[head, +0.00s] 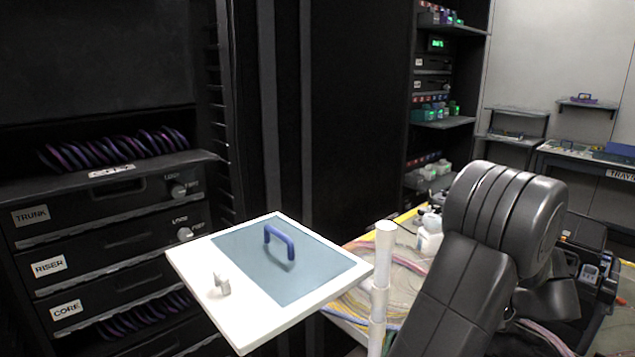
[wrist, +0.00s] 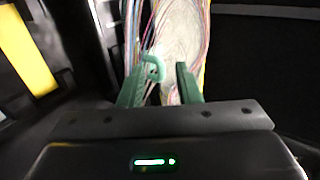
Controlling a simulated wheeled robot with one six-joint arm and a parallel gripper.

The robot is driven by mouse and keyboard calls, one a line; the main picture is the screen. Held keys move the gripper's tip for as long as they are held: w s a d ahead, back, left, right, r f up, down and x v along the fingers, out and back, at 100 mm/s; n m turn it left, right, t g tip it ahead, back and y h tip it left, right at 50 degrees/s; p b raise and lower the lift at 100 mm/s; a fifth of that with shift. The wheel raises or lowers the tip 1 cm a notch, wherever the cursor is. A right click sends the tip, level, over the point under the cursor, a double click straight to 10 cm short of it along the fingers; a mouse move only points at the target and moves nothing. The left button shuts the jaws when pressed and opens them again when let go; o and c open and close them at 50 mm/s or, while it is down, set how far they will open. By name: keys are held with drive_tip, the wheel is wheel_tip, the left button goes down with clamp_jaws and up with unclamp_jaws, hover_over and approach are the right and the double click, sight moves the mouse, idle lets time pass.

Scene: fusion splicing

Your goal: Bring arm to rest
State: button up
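My gripper (wrist: 158,88) shows in the wrist view with its two green fingers apart and a clear gap between them. A small green loop (wrist: 153,68) shows between the fingertips, close to the left one; I cannot tell whether it touches. Behind it are coloured cables (wrist: 185,25) around a pale area. In the head view my dark arm is bent at the lower right, and its gripper is not visible there.
A white board with a grey-blue panel (head: 320,272) and a blue handle (head: 280,243) stands in front, beside a white post (head: 380,285). A rack with drawers labelled TRUNK, RISER and CORE (head: 100,245) is at left. Shelves (head: 440,122) and a bench (head: 590,160) stand farther back.

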drive_tip(key=shift+w+a+r+p, duration=0.25)
drive_tip(key=shift+w+a+p, duration=0.15)
drive_tip(key=shift+p, duration=0.2)
drive_tip(key=shift+w+a+r+g+h+p, duration=0.2)
drive_tip(key=shift+r+g+h+p, duration=0.35)
drive_tip(key=shift+p, duration=0.3)
drive_tip(key=g+h+p, duration=0.1)
drive_tip(key=p, duration=0.1)
drive_tip(key=w+a+r+g+h+p, duration=0.1)
drive_tip(key=p, duration=0.1)
drive_tip(key=shift+w+a+r+g, duration=0.1)
drive_tip(key=shift+w+g, duration=0.05)
drive_tip(key=shift+g, duration=0.1)
drive_tip(key=shift+w+a+r+g+h+p, duration=0.1)
drive_tip(key=shift+w+a+g+h+p, duration=0.2)
drive_tip(key=shift+g+h+p, duration=0.35)
drive_tip(key=w+a+g+h+p, duration=0.2)
drive_tip(key=p, duration=0.1)
drive_tip(key=shift+w+r+g+h, duration=0.1)
drive_tip(key=shift+r+g+h, duration=0.15)
drive_tip(key=shift+g+h, duration=0.1)
drive_tip(key=shift+w+a+f+g+h+p, duration=0.15)
drive_tip(key=shift+w+a+g+h+p, duration=0.2)
drive_tip(key=shift+w+a+g+h, duration=0.25)
drive_tip(key=shift+w+a+f+g+h+p, duration=0.1)
drive_tip(key=shift+w+a+g+h+p, duration=0.25)
drive_tip(key=shift+g+h, duration=0.45)
drive_tip(key=shift+w+d+y, duration=0.1)
drive_tip(key=shift+y, duration=0.15)
